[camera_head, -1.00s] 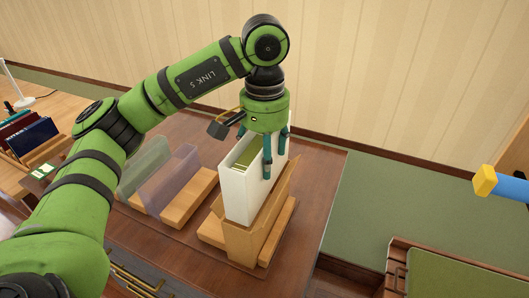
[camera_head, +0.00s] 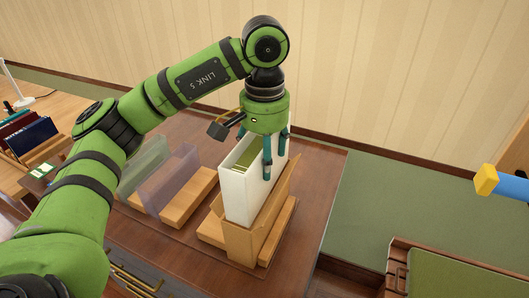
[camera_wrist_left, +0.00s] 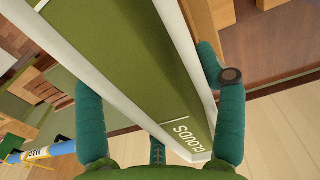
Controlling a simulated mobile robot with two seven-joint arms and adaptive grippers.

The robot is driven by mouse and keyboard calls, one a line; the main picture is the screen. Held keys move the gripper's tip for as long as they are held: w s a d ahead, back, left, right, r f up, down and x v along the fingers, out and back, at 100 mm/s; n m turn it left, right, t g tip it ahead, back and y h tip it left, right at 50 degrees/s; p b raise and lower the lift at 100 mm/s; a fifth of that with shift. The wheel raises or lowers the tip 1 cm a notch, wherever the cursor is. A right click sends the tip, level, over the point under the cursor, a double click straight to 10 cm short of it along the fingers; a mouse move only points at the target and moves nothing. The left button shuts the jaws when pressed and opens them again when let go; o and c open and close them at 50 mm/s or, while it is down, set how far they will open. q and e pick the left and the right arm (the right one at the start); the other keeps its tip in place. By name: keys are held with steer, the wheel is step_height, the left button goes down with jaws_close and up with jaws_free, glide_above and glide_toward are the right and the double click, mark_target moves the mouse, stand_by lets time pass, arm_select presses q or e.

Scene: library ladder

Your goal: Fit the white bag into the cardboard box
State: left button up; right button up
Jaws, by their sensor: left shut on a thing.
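The white bag (camera_head: 240,195) is a stiff, upright white sleeve with a green book showing in its open top; the book reads "CLOUDS" in the left wrist view. The bag stands with its lower part inside the tan cardboard box (camera_head: 243,246), and much of its white side rises above the box's front edge. My left gripper (camera_head: 268,153) points down over the bag's far end and is shut on it. In the left wrist view its fingers lie along both sides of the white bag (camera_wrist_left: 70,45). The bag's bottom is hidden. My right gripper is not in view.
The box stands between wooden blocks on a brown table (camera_head: 190,262). Left of it are clear upright panels (camera_head: 168,180) with another wooden block (camera_head: 188,197). Dark books (camera_head: 30,137) stand at far left. A blue and yellow cylinder (camera_head: 502,184) is at right. The wall is close behind.

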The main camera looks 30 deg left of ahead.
arm_select(q)
steer(key=shift+f+b, duration=2.75)
steer(key=shift+f, duration=0.5)
steer(key=o, duration=1.3)
step_height(320, 180, up, 12)
steer(key=shift+r, duration=0.1)
